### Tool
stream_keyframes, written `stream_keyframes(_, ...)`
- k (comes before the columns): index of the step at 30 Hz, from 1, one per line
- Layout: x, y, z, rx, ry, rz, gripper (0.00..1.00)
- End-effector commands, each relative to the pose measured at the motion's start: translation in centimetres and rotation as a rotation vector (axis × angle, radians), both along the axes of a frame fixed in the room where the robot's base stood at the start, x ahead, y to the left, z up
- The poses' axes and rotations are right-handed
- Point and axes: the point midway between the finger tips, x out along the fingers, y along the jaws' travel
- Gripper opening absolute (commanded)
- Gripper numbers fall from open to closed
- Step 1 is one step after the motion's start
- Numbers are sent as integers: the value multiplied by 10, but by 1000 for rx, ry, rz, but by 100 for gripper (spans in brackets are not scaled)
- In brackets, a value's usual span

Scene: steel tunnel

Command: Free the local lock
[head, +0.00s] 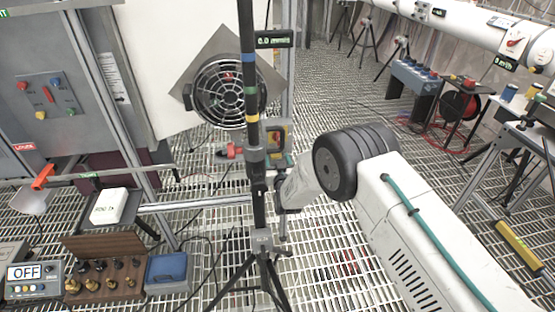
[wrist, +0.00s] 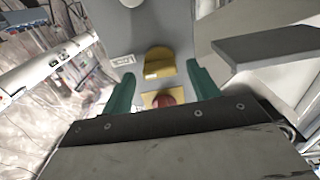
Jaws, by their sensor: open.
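In the wrist view, a grey box face (wrist: 150,38) carries a yellow raised piece (wrist: 158,62) with a red round knob (wrist: 163,100) on a yellow plate below it. This looks like the local lock, though no readable label confirms it. My gripper (wrist: 160,72) is open, with one teal finger on each side of the yellow piece and the knob. I see no clear contact. The knob's lower part is hidden by the gripper body. In the head view, the yellow-and-red unit (head: 277,133) shows just right of the dark pole, and my arm reaches toward it from the right.
The dark banded tripod pole (head: 251,100) stands close to my gripper. A round fan (head: 222,92) is behind it. A red-handled fitting (head: 230,152) sits left of the pole. A wooden rack (head: 100,280) and blue box (head: 166,273) are lower left. A white pipe (head: 470,28) runs upper right.

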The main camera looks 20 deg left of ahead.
Motion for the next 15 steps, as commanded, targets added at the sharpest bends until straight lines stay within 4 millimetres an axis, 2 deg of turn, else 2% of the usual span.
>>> stream_keyframes(4,8,5,0,0,0,0,60)
stream_keyframes(11,9,6,1,-1,0,0,60)
stream_keyframes(12,9,6,1,-1,1,0,57)
stream_keyframes(15,9,6,1,-1,1,0,29)
